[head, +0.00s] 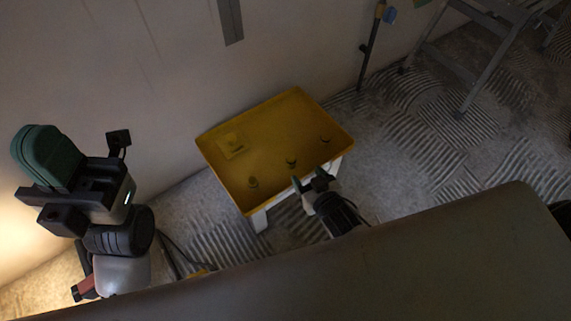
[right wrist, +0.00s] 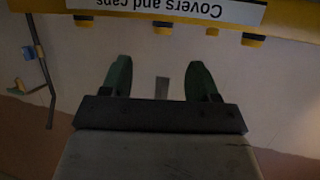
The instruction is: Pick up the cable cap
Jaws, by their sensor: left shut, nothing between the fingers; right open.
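A yellow tray (head: 222,176) on white legs stands against the wall. In it are small dark round pieces, at the left (head: 253,182), middle (head: 291,162) and right (head: 325,139), and a flat yellow square plate (head: 231,145). I cannot tell which piece is the cable cap. My right gripper (head: 312,182) is at the tray's front edge, near the middle piece. In the right wrist view its green fingers (right wrist: 159,76) are apart with nothing between them. My left gripper (head: 42,152) is shut and empty, far left of the tray.
In the right wrist view an upside-down label (right wrist: 180,8) reads "Covers and caps", with dark and yellow pieces along the edge below it. A long tool (head: 371,48) leans on the wall. A metal stepladder (head: 480,60) stands at top right. The patterned floor between is clear.

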